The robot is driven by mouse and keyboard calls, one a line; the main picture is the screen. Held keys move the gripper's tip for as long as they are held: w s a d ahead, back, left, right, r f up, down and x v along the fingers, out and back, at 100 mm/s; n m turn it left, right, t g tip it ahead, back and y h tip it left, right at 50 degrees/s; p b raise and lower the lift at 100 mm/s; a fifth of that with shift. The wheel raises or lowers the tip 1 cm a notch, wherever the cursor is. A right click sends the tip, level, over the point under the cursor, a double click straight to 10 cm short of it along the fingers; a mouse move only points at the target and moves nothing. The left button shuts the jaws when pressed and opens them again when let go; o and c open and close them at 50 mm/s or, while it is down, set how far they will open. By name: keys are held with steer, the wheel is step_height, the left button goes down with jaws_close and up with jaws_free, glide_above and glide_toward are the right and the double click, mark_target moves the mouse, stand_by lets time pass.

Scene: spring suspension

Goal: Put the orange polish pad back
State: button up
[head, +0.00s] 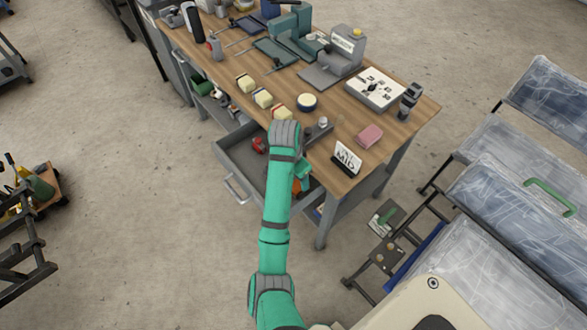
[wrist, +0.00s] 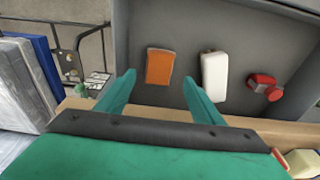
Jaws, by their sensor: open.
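The orange polish pad (wrist: 160,66) lies flat on the floor of an open grey drawer (wrist: 235,30). In the head view only a small orange patch (head: 297,187) shows beside my arm, with the rest hidden. My gripper (wrist: 158,79) is open and empty. Its two teal fingers point into the drawer, with the pad showing between and just beyond their tips. I cannot tell how far above it they are. In the head view my arm (head: 275,205) reaches over the drawer (head: 229,165) and hides much of it.
A white pad (wrist: 214,70) and a red object (wrist: 264,87) lie in the drawer to the right of the orange pad. The wooden workbench (head: 325,120) stands above it with several yellowish blocks, a pink block (head: 369,136) and a sign (head: 347,158). Plastic-wrapped stacks (head: 515,190) stand at right.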

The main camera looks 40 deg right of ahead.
steer(key=shift+w+r, duration=0.2)
steer(key=shift+r, duration=0.5)
steer(key=shift+s+a+r, duration=0.2)
steer(key=shift+a, duration=0.15)
steer(key=r, duration=0.4)
steer(key=shift+s+a+r, duration=0.15)
steer(key=shift+a+r, duration=0.15)
steer(key=shift+r, duration=0.05)
